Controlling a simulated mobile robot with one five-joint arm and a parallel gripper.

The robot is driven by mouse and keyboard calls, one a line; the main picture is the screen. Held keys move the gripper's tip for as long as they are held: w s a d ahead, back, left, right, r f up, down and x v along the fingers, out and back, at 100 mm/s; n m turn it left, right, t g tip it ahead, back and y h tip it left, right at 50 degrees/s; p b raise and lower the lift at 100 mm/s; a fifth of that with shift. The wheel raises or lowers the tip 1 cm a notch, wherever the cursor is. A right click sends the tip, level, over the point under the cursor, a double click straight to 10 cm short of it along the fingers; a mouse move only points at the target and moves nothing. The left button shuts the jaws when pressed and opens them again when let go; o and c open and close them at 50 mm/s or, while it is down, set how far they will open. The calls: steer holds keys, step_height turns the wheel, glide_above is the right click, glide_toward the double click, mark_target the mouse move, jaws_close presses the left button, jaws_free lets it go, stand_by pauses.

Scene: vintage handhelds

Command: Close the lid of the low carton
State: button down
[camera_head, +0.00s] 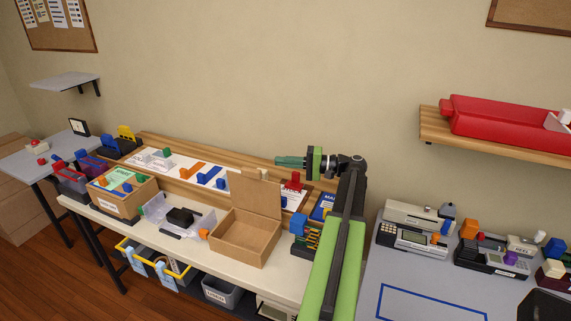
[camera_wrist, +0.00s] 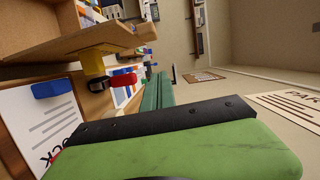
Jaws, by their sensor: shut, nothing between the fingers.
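The low carton (camera_head: 230,252) is a brown cardboard box on the cream bench in the head view. Its lid (camera_head: 256,194) is open and stands roughly upright at the carton's back edge. The inside of the carton looks empty. My gripper (camera_head: 279,161) has green fingers pointing left. It is shut and empty, above the lid's top edge in the head view, apart from it. In the wrist view the fingers (camera_wrist: 158,90) show in the middle, and the lid (camera_wrist: 85,44) shows as a brown board at upper left. No contact shows.
A wooden box of coloured parts (camera_head: 120,204) and a black item in clear wrap (camera_head: 181,217) stand left of the carton. Blue blocks (camera_head: 298,224) and a multicoloured stack stand to its right. A wooden shelf with a red case (camera_head: 500,120) hangs at right. Air above the carton is clear.

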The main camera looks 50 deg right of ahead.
steer(key=w+a, duration=0.2)
steer(key=a, duration=0.1)
steer(key=w+a, duration=0.2)
steer(key=shift+a+f, duration=0.15)
steer(key=shift+a, duration=0.1)
steer(key=shift+s+a, duration=0.1)
steer(key=shift+a, duration=0.35)
steer(key=shift+a, duration=0.1)
